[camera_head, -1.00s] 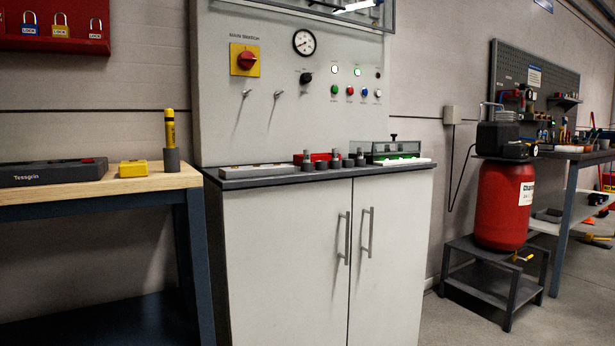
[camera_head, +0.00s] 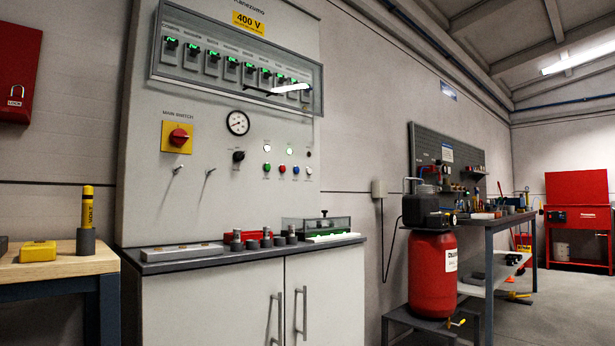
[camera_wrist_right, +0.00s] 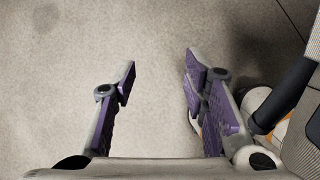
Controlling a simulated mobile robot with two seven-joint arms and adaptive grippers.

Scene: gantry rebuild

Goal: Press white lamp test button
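The white lamp test button (camera_head: 309,170) is at the right end of a row of small buttons on the grey control panel (camera_head: 140,150). A green button (camera_head: 267,167), a red button (camera_head: 282,169) and a blue button (camera_head: 296,170) sit to its left. My right gripper (camera_wrist_right: 160,80) shows in the right wrist view with its two purple-padded fingers spread wide and nothing between them. Bare floor lies beyond it. Neither gripper shows in the head view, and my left gripper is in no view.
A dark counter (camera_head: 155,268) below the panel bears several small parts and a clear-lidded box (camera_head: 318,226). A wooden bench (camera_head: 40,268) stands at left. A red tank (camera_head: 433,275) on a low stand is at right. Open floor lies far right.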

